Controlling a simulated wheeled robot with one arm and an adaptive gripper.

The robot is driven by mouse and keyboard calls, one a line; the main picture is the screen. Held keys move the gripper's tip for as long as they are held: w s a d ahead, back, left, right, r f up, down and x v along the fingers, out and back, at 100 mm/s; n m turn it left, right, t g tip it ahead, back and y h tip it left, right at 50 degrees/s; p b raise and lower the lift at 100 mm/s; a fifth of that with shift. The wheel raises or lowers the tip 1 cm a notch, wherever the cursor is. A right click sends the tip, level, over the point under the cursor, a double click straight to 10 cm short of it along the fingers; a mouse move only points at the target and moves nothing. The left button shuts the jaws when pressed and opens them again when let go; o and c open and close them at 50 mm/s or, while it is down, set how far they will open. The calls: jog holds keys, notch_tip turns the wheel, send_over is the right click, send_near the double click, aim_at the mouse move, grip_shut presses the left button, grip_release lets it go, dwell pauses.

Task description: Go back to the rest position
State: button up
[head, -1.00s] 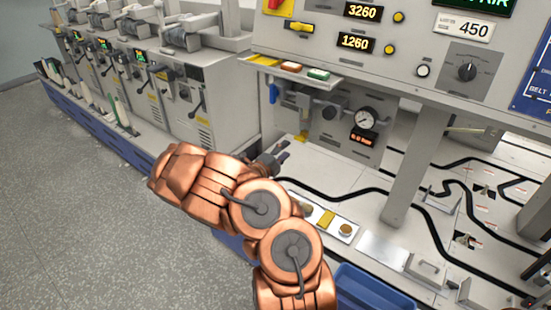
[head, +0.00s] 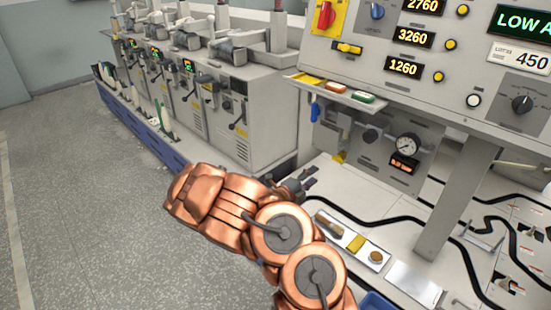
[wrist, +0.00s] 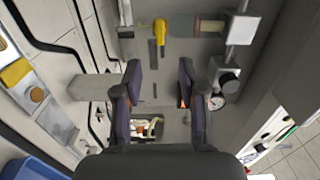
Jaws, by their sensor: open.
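My gripper (head: 304,183) is at the end of my copper-coloured arm, just left of the small white tray in the head view. In the wrist view my gripper (wrist: 158,88) has its two dark fingers spread apart, with nothing between them. A machine front with a yellow handle (wrist: 160,30) lies beyond the fingers. No separate task object is named.
A pressure gauge (head: 407,146) sits on the machine front, below a shelf with coloured buttons. A grey post (head: 455,205) stands to the right. Grey floor (head: 90,220) is clear at left.

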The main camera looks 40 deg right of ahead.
jog(key=s+a+r+m+g+y+p, duration=0.2)
jog(key=s+a+r+m+g, duration=0.2)
jog(key=s+r+m, duration=0.6)
jog(key=s+a+r+m+g+y+p, duration=0.2)
jog(key=s+a+r+m+g, duration=0.25)
jog(key=r+m, duration=0.55)
jog(key=s+a+m+t+y+p, duration=0.2)
jog(key=s+a+m+y, duration=0.1)
jog(key=a, duration=0.8)
jog(key=s+a+m+t+y+p, duration=0.1)
jog(key=s+a+m+y, duration=0.3)
jog(key=a, duration=0.8)
jog(key=s+a+r+m+t+y+p, duration=0.1)
jog(key=s+a+m+t+y+p, duration=0.1)
jog(key=a+m+y, duration=0.5)
jog(key=s+a+m+t, duration=0.1)
jog(key=s+a+m, duration=0.1)
jog(key=a, duration=0.2)
jog(key=shift+s+a+m+p, duration=0.25)
jog(key=shift+a+m+p, duration=0.05)
jog(key=shift+r, duration=0.1)
